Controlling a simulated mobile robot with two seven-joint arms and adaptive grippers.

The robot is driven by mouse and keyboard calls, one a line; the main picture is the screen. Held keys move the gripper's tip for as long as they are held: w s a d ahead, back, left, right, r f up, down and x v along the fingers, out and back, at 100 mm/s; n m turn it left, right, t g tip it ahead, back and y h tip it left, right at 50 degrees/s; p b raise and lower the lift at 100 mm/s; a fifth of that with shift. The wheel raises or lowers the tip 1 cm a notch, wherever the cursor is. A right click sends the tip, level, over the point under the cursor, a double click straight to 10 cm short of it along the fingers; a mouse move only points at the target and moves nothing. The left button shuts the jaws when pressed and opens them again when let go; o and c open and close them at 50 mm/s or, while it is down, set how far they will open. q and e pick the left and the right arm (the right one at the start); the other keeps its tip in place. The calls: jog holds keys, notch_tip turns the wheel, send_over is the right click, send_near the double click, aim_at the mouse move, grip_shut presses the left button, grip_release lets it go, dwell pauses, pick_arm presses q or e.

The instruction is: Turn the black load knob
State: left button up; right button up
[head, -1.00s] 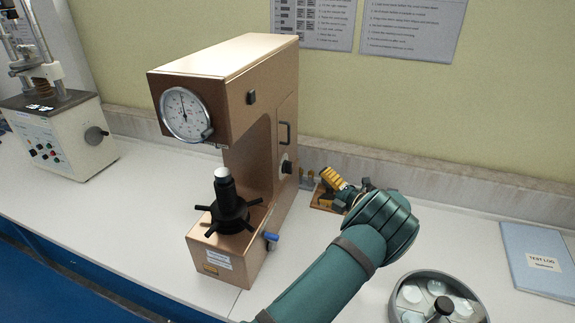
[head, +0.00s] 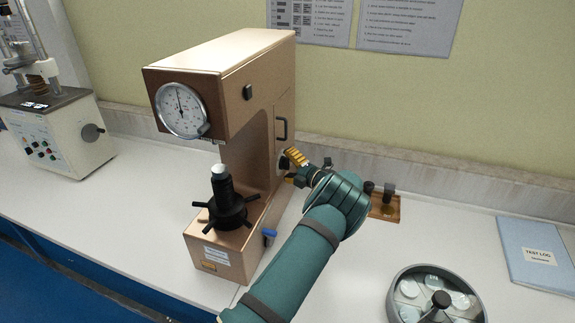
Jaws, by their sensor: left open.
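The copper-coloured hardness tester (head: 225,75) stands on the bench with a round dial gauge on its front. The black load knob (head: 284,163) sits on its right side, below a black handle, and is now partly hidden by my gripper. My left gripper (head: 293,167) is open, with its yellow-padded fingers at the knob and pointing at the tester's side. I cannot tell whether the fingers touch the knob. My right gripper is not in view.
A black spoked handwheel (head: 228,211) is at the tester's front, with a blue-tipped lever (head: 268,234) low on its side. A wooden block with small parts (head: 386,208) lies behind my wrist. A round grey tray (head: 407,315) and a test log (head: 538,252) are at right.

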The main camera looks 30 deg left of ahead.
pick_arm(q)
jog(key=shift+a, duration=0.25)
jog(key=c, duration=1.2)
